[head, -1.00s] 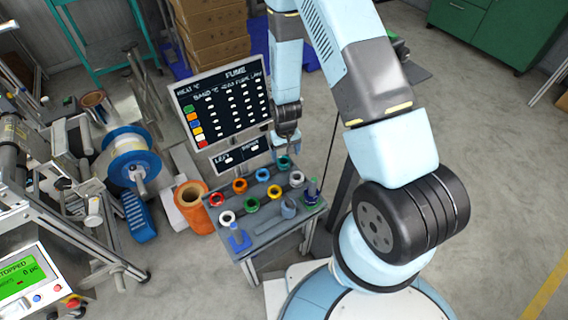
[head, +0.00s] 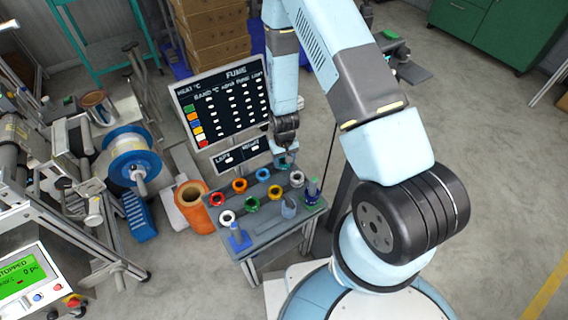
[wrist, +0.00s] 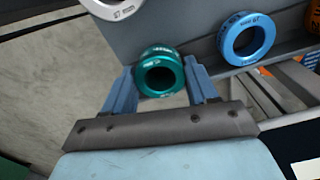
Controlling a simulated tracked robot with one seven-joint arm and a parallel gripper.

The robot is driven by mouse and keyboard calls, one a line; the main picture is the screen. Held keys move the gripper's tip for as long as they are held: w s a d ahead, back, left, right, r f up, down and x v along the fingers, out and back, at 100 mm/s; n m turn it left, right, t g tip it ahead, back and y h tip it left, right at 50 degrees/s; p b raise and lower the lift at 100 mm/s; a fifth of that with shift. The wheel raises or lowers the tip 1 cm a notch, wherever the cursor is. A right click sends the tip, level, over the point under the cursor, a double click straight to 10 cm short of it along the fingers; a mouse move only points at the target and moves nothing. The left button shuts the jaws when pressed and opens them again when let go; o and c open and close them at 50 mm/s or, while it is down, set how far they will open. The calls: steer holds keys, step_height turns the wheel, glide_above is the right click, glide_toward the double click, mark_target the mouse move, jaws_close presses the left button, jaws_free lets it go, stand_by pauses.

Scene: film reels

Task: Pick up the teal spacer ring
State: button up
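The teal spacer ring (wrist: 147,84) lies flat at the back corner of the rack, in the wrist view between the two blue fingers of my gripper (wrist: 160,68). The fingers are spread, one on each side of the ring and close to its edges. I cannot tell whether they touch it. In the head view my gripper (head: 284,159) points down at the rack's back edge and mostly hides the teal ring.
The grey rack (head: 262,228) also holds a light blue ring (wrist: 248,39), a white ring (wrist: 108,5) and several other coloured rings. A dark temperature board (head: 222,105) stands close behind it. A green-and-blue post (head: 312,189) stands at the rack's right end.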

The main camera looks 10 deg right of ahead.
steer(key=c, duration=0.6)
steer(key=shift+r, duration=0.1)
steer(key=shift+c, duration=0.3)
